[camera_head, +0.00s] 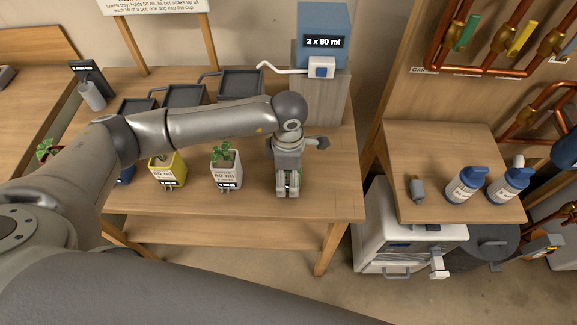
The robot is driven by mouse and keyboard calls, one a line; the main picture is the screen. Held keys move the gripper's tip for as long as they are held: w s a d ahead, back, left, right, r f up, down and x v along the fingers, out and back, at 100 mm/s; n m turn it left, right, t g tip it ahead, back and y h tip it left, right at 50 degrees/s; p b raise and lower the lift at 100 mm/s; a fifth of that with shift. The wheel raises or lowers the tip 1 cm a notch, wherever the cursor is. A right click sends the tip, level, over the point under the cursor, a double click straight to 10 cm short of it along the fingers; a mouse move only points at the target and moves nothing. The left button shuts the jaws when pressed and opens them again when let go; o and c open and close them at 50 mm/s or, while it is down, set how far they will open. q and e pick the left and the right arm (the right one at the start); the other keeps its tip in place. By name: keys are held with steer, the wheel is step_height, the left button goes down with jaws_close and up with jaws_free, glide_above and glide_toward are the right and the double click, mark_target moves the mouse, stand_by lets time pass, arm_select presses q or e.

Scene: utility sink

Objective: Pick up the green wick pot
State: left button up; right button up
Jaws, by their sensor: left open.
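My left gripper (288,192) points down over the right part of the wooden table, to the right of the white pot (227,178). Its jaws are open. A small hint of green shows between the fingers, but I cannot tell whether it belongs to the green wick pot. No green pot body shows clearly; the gripper and arm may hide it. The white pot holds a leafy plant and bears a label. A yellow pot (167,172) stands left of it, and a blue pot (126,176) is partly hidden behind my left arm. My right gripper is not in view.
Dark trays (240,84) stand along the back of the wooden table (327,195). A blue-grey dispenser box (323,22) reading "2 x 80 ml" stands behind the gripper. A side table (440,150) at right holds white bottles (465,186) with blue tops. Bare tabletop lies right of the gripper.

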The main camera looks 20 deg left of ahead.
arm_select(q)
steer(key=shift+f, duration=0.1)
steer(key=shift+c, duration=0.3)
steer(key=c, duration=0.8)
steer(key=shift+c, duration=0.5)
steer(key=shift+w, duration=0.1)
